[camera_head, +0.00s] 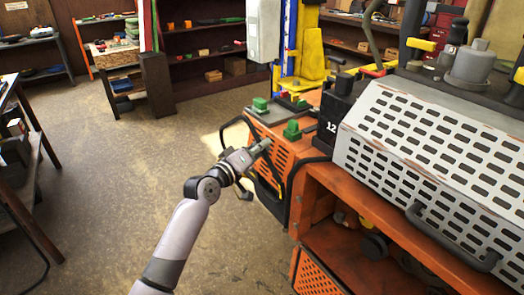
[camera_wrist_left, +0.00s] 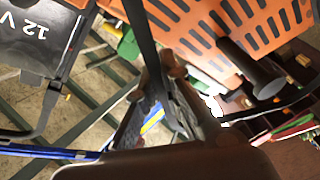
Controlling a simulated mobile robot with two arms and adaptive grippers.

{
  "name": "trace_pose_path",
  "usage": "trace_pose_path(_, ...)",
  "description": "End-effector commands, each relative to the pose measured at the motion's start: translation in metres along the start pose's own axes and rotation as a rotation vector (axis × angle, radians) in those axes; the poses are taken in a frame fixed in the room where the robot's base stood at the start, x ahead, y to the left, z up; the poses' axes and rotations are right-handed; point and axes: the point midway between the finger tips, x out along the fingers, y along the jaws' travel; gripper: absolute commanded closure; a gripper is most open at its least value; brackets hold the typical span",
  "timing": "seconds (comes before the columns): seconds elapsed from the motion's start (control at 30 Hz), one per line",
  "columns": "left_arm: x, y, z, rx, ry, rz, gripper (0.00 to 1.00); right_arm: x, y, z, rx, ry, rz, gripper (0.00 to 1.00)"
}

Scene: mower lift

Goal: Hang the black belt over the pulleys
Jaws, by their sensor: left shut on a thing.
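My left gripper (camera_head: 262,149) is in front of the orange slotted panel of a machine. It is shut on the black belt (camera_wrist_left: 142,32), which shows in the left wrist view as a dark band running up from between the fingers (camera_wrist_left: 168,105). In the head view a thin black loop (camera_head: 224,128) shows beside the panel; I cannot tell if it is the belt. Green parts (camera_head: 260,105) and (camera_head: 292,130) sit on top of the orange machine; I cannot tell if they are the pulleys. My right gripper is not in view.
A black box marked 12 (camera_head: 333,125) and a grey perforated cover (camera_head: 435,150) stand to the right. A dark round peg (camera_wrist_left: 255,70) sticks out from the orange panel (camera_wrist_left: 215,30). Open floor (camera_head: 110,175) lies to the left, with shelves behind.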

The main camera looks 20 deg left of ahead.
Motion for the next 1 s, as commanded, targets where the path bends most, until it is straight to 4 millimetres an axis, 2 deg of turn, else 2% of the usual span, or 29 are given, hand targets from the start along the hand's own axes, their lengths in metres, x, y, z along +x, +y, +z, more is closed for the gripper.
trace_pose_path(0.57, -0.001, 0.0, -0.001, 0.0, 0.001, 0.001, 1.0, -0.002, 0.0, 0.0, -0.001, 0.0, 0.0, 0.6)
trace_pose_path(1.0, -0.024, -0.005, -0.007, 0.001, 0.001, 0.0, 1.0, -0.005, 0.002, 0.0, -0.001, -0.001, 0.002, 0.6)
